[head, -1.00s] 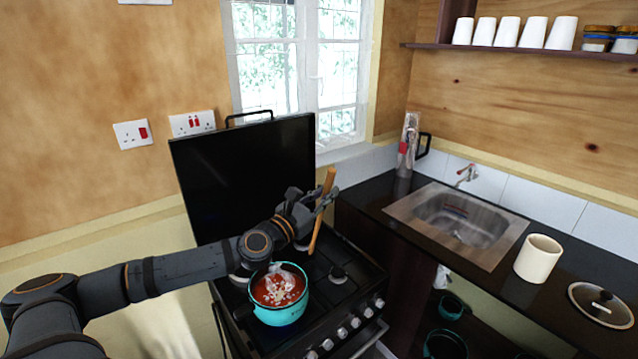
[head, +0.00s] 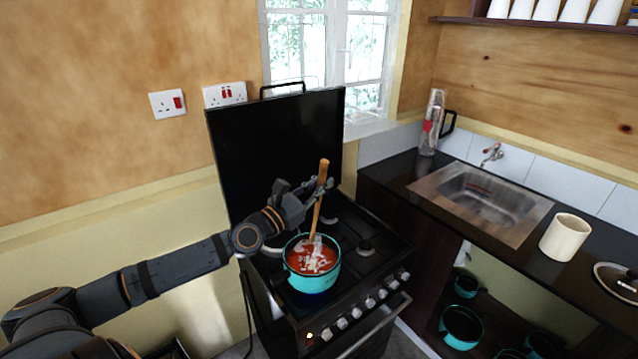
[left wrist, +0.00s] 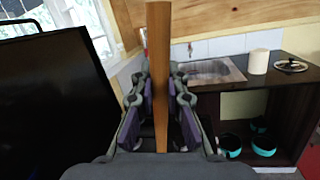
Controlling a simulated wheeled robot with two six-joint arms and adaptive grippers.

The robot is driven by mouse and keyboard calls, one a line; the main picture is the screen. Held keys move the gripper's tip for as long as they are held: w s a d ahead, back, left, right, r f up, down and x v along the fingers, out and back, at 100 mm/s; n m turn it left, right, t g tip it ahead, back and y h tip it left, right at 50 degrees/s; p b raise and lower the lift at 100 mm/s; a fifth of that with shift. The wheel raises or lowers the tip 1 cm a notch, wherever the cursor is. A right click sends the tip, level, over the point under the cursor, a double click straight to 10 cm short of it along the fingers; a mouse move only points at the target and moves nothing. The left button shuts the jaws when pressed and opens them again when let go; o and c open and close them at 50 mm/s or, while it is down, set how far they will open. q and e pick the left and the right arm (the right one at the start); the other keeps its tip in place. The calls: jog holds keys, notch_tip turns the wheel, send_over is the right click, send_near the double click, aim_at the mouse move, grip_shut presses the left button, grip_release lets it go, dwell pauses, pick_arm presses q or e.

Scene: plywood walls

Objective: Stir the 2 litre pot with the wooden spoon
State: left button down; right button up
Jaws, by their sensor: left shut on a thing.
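The teal pot (head: 314,277) stands on the front left of the hob, filled with red sauce with pale chunks. My left gripper (head: 319,188) is shut on the wooden spoon (head: 317,214), holding it nearly upright above the pot. The spoon's lower end reaches the pot's opening at the sauce; how deep it sits I cannot tell. In the left wrist view the spoon handle (left wrist: 159,60) stands between the two fingers (left wrist: 159,118). My right gripper is not in view.
The black stove (head: 376,262) has a raised lid (head: 270,140) behind the hob. To the right are the sink (head: 490,195), a cream pot (head: 565,237) and a glass lid (head: 618,280) on the dark counter. Teal pots (head: 462,325) sit on the shelf below.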

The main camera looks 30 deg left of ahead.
pick_arm(q)
notch_tip(320, 180, down, 12)
jog(key=b, duration=1)
jog(key=shift+w+a, duration=0.25)
